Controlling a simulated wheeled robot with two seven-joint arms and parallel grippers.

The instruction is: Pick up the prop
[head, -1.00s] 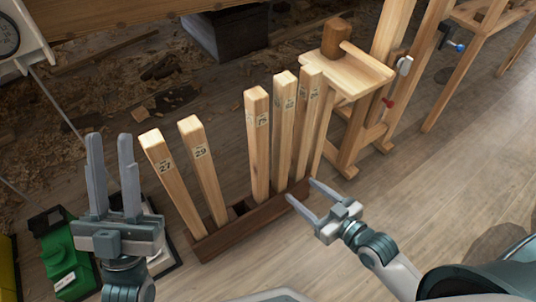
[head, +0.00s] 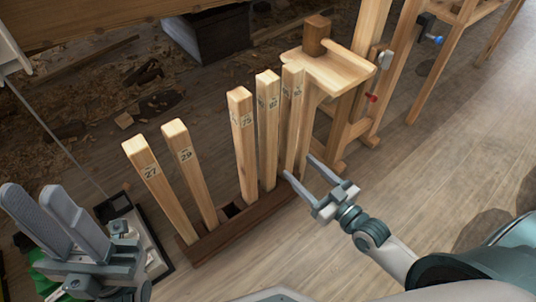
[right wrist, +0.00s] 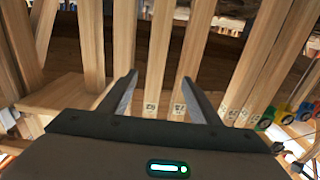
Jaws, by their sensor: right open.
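Several square wooden props stand in a dark wooden rack (head: 240,232) in the head view, with number labels near their tops. The prop labelled 27 (head: 160,190) is at the left end, beside the prop labelled 29 (head: 190,170). After a gap, more props (head: 244,150) stand close together on the right. My right gripper (head: 299,166) is open and empty at the lower part of the rightmost props. In the right wrist view, its fingers (right wrist: 157,85) are spread before the props; contact cannot be told. My left gripper (head: 33,190) is open and empty at the far left.
A wooden bench (head: 335,70) with a mallet (head: 317,35) stands just behind the rack's right end. A green item (head: 50,268) and a dark-edged tray (head: 150,235) lie near my left gripper. Open plank floor (head: 440,170) is at the right.

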